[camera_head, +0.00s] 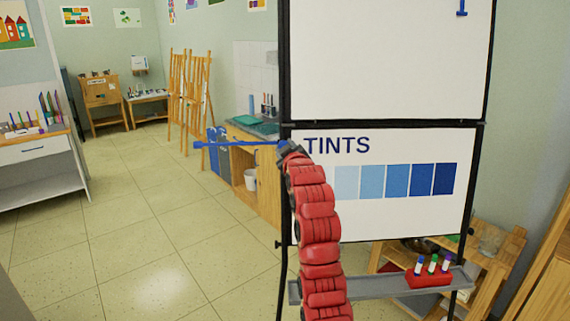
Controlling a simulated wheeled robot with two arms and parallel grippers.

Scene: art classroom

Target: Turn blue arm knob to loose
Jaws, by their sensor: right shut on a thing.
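A blue arm (238,144) sticks out level to the left from the left edge of the flip chart stand (286,195). It has a small blue end piece at its far left. The blue knob (283,143) is at the arm's root on the frame, mostly hidden by my gripper. My right gripper (286,147), at the top of my red arm, is shut on the blue knob. Its fingers are small and dark here, and the knob's turn position cannot be made out. My left gripper is not in view.
The board (400,180) reads TINTS above several blue swatches. A grey tray (375,289) below it carries a red holder (429,278) with three markers. A wooden counter (262,185) and easels (188,95) stand behind. The tiled floor at left is clear.

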